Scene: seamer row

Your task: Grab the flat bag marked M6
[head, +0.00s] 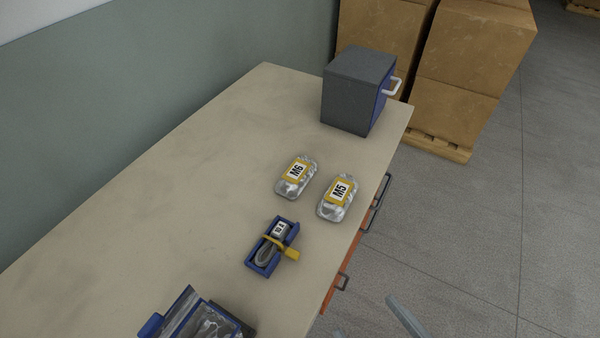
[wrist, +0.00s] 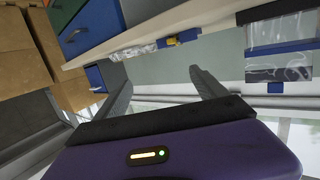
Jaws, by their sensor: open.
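The flat bag marked M6 (head: 296,177) is clear and silvery with a yellow label, and lies on the table (head: 150,190). A like bag marked M5 (head: 338,198) lies just right of it, with a small gap. In the wrist view my gripper (wrist: 155,72) is open, its two grey fingers apart with nothing between them. It is away from both bags. I cannot make out the M6 label in the wrist view.
A blue tray (head: 263,258) with a yellow tab stands nearer on the table. A blue-framed clear pouch (head: 205,322) is at the bottom edge. A grey box (head: 357,90) stands at the far end; cardboard boxes (head: 455,90) are beyond. The table's left part is clear.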

